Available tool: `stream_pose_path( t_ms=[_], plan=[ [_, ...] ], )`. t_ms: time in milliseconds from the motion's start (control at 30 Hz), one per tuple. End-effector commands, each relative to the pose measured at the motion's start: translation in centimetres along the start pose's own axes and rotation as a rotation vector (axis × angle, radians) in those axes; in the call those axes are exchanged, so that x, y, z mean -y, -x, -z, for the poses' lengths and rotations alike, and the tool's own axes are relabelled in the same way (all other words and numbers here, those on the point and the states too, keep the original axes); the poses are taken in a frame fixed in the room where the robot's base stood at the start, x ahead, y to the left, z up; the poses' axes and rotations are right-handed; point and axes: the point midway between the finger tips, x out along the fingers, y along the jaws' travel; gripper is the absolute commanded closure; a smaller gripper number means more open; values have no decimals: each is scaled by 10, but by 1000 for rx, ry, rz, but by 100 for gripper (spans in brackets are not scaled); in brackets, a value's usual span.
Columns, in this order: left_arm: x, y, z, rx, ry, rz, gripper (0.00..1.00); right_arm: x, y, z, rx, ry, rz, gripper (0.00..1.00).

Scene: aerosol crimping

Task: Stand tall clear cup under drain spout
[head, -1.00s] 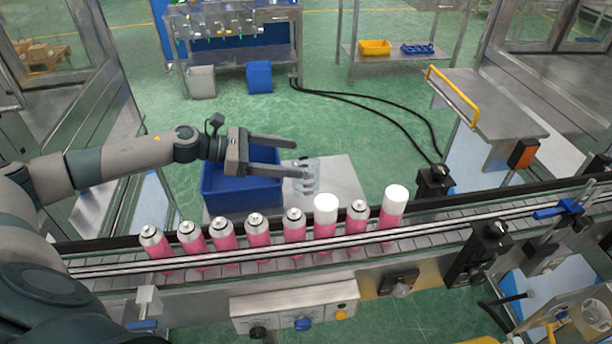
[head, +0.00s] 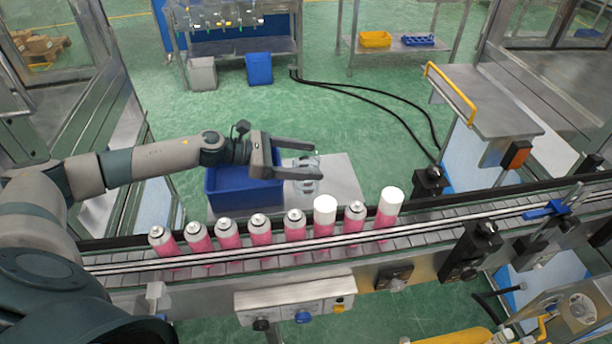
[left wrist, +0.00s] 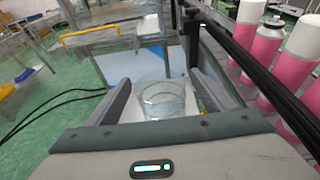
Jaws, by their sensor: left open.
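The tall clear cup (head: 304,184) stands on a pale grey table top behind the conveyor, to the right of a blue bin. My left gripper (head: 317,160) is open, its two fingers pointing right at the cup. In the left wrist view the cup (left wrist: 160,103) shows between the two spread fingers (left wrist: 163,98), near the palm; contact cannot be told. One finger hides part of the cup in the head view. I cannot make out the drain spout for sure. My right gripper is out of view.
A conveyor (head: 420,222) with pink cans (head: 228,235), some white-capped, crosses in front of the cup. The blue bin (head: 232,203) lies under my left forearm. Right of the cup, the table top (head: 342,185) is bare. A steel stand with a yellow handle (head: 450,92) is further right.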

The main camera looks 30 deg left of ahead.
Motion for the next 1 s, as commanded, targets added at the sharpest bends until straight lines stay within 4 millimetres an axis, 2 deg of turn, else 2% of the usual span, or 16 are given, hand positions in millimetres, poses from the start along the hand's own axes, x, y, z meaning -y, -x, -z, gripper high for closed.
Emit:
stream_pose_path(
  t_ms=[67, 100, 300, 367, 733, 1000],
  plan=[
    [0, 0, 0, 0, 0, 0, 24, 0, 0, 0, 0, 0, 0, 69],
    [0, 0, 0, 0, 0, 0, 29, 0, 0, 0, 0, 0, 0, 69],
    [0, 0, 0, 0, 0, 0, 76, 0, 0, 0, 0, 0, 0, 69],
    [0, 0, 0, 0, 0, 0, 83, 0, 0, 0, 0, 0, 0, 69],
    [0, 2, -5, 0, -3, 0, 83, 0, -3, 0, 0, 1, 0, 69],
    [-1, 10, -32, 1, -6, -1, 83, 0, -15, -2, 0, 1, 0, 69]
  ],
)
